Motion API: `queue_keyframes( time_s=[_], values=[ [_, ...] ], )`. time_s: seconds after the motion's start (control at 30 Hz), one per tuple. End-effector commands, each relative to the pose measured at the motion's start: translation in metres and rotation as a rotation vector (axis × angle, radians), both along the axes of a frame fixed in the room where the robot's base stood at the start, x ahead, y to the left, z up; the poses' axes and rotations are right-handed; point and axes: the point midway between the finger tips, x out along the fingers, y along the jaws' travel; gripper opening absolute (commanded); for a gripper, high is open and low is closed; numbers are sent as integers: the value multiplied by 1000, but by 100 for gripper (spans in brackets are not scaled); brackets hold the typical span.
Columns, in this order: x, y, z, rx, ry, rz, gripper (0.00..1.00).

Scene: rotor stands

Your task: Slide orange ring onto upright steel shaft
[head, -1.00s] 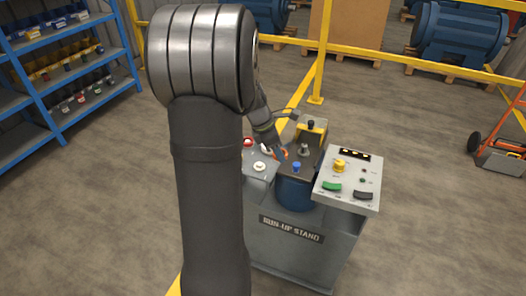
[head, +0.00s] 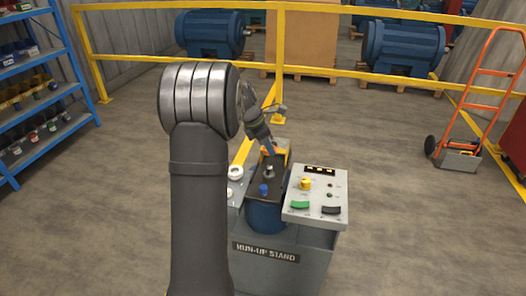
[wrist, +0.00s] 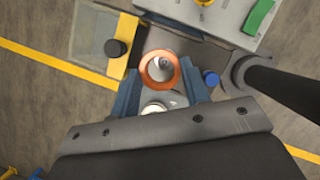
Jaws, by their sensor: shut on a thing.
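The orange ring (wrist: 173,82) is in the wrist view, between the fingertips of my gripper (wrist: 160,85), which is shut on it. The steel shaft (wrist: 159,64) shows through the ring's hole, towards its middle. I cannot tell from this view whether the ring is above the shaft or around it. In the head view the shaft (head: 269,173) stands upright on the dark top of the run-up stand (head: 310,258). My gripper (head: 271,151) is just behind and above it there. The ring is not clear in the head view.
A blue knob (head: 264,189) stands close in front of the shaft. A yellow block with a black knob (wrist: 116,48) is beside it in the wrist view. The control panel (head: 316,207) is to the right. A white round part (head: 236,171) is to the left.

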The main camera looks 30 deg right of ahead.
Motion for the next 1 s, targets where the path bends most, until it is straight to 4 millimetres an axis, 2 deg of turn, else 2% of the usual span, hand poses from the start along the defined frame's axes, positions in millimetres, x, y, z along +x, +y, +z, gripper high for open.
queue_keyframes(
  time_s=[0.23,0.63,1.0],
  values=[
    [0,0,-11,0,1,1,17],
    [0,0,-44,1,1,1,17],
    [0,0,-49,0,0,0,17]
  ],
)
